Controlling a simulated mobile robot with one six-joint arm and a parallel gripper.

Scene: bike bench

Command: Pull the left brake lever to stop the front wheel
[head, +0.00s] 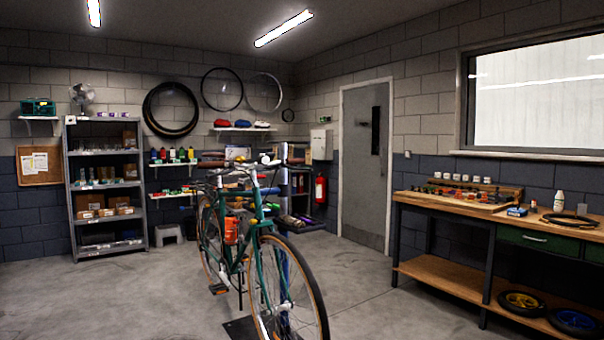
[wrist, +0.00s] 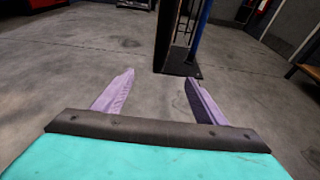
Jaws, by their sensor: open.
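A green bicycle (head: 236,240) stands upright in the middle of the head view. Its front wheel (head: 290,290) points toward me, with a dark tyre. The handlebar (head: 248,166) is at the top; the brake levers are too small there to tell apart. My gripper (wrist: 159,78) shows only in the wrist view. Its two purple fingers are apart, with nothing between them but bare concrete floor. It points down toward the floor, short of a black base plate (wrist: 178,64) with a blue post (wrist: 201,28). No brake lever shows in the wrist view.
A wooden workbench (head: 450,207) with tools is on the right. A metal shelf (head: 107,185) stands at the back left, and a grey door (head: 364,165) at the back. The floor (head: 120,300) left of the bicycle is clear.

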